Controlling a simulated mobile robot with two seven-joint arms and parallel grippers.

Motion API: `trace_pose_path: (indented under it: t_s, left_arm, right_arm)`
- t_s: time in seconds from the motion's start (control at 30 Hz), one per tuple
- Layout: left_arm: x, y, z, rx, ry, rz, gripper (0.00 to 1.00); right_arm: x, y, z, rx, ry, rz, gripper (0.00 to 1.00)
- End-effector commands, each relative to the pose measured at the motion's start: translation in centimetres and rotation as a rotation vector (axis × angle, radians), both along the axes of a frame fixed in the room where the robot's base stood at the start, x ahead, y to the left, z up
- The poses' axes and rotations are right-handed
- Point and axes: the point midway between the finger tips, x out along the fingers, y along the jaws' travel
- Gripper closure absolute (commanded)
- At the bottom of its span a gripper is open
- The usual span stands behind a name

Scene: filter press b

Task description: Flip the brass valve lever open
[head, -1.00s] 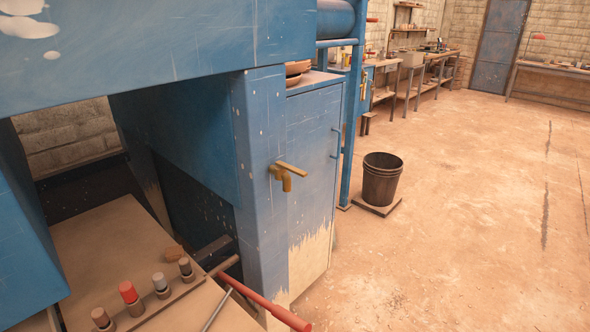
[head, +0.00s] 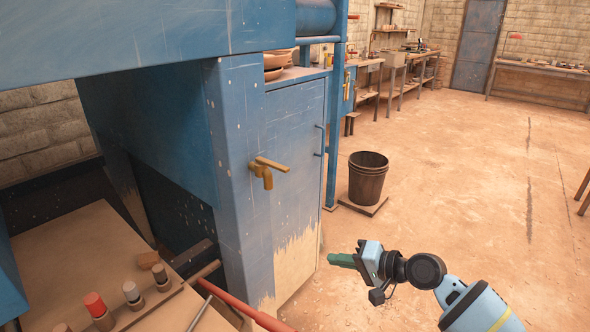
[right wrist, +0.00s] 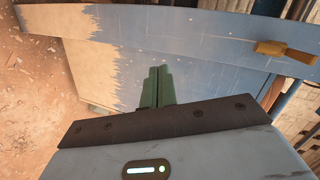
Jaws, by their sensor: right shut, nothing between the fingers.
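The brass valve (head: 262,172) is mounted on the blue press post. Its lever (head: 273,164) sticks out to the right, roughly level, above a short downward spout. In the right wrist view the brass lever (right wrist: 287,51) shows at the upper right. My right gripper (head: 332,259) has green fingers and is shut and empty. It is apart from the valve, to the right of it and lower in the head view, in front of the cabinet. The fingers also show in the right wrist view (right wrist: 156,75), pointing toward the blue and bare-patched panel. My left gripper is not in view.
A blue cabinet (head: 297,140) with a handle adjoins the post. A dark bucket (head: 368,178) stands on a floor board behind. A red bar (head: 240,308) juts out below the valve. A shelf with several capped cylinders (head: 98,306) is at lower left. The floor at right is clear.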

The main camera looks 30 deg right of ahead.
Motion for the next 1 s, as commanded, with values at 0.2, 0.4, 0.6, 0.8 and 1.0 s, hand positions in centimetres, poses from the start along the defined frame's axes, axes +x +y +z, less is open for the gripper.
trace_pose_path:
  t_s: [0.2,0.4,0.6,0.8,1.0]
  left_arm:
    - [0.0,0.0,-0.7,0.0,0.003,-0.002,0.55]
    - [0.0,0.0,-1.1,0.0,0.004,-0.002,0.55]
    - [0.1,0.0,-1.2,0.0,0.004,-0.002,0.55]
    - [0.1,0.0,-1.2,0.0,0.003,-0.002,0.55]
    - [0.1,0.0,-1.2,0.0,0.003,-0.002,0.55]
  right_arm:
    - [3.4,-2.5,9.7,0.19,-0.078,0.006,1.0]
    - [4.3,-4.0,16.9,0.327,-0.129,0.035,1.0]
    - [4.3,-4.6,20.3,0.39,-0.153,0.057,1.0]
    - [4.3,-4.7,20.8,0.402,-0.156,0.061,1.0]
    - [4.3,-4.6,20.8,0.4,-0.156,0.06,1.0]
